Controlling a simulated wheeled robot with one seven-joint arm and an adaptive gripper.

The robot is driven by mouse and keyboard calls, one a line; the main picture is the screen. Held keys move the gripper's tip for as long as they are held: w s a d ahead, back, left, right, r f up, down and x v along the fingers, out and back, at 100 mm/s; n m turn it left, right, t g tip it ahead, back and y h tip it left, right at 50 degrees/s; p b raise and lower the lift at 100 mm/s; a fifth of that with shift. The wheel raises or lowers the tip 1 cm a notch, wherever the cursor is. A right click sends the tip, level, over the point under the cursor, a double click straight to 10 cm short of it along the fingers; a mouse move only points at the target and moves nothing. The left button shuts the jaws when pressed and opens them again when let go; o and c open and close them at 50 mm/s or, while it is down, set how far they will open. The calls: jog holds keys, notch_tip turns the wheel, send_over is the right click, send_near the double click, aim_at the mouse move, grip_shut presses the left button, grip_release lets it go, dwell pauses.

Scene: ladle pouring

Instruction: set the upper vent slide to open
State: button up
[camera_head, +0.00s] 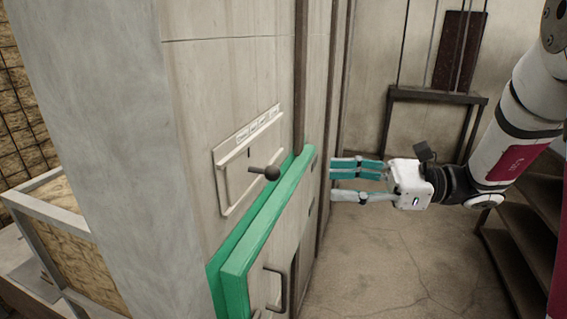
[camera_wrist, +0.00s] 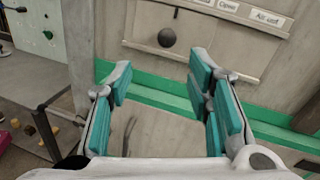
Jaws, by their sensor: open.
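The vent slide is a pale rectangular plate (camera_head: 232,185) on the wall, with a row of small labels (camera_head: 258,124) along its top. A dark round knob (camera_head: 271,173) on a short stem sticks out from it. In the wrist view the knob (camera_wrist: 167,37) sits below and left of a label (camera_wrist: 228,5) that reads "Open"; another label (camera_wrist: 268,17) to its right is hard to read. My gripper (camera_head: 335,182) is open and empty, to the right of the knob and apart from it. In the wrist view the knob shows beyond the gap between the fingertips (camera_wrist: 161,65).
A green-framed door (camera_head: 240,258) with a dark handle (camera_head: 278,288) juts out just below the plate. A dark vertical bar (camera_head: 300,75) runs up the wall. A dark table (camera_head: 430,97) and stairs (camera_head: 510,265) stand at the right. The floor (camera_head: 380,275) between is clear.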

aim_at(272, 170)
jog(key=w+a, duration=0.1)
jog(key=a, duration=0.3)
jog(key=w+a+p, duration=0.1)
jog(key=a, duration=0.3)
jog(key=w+a+p, duration=0.1)
jog(key=a, duration=0.4)
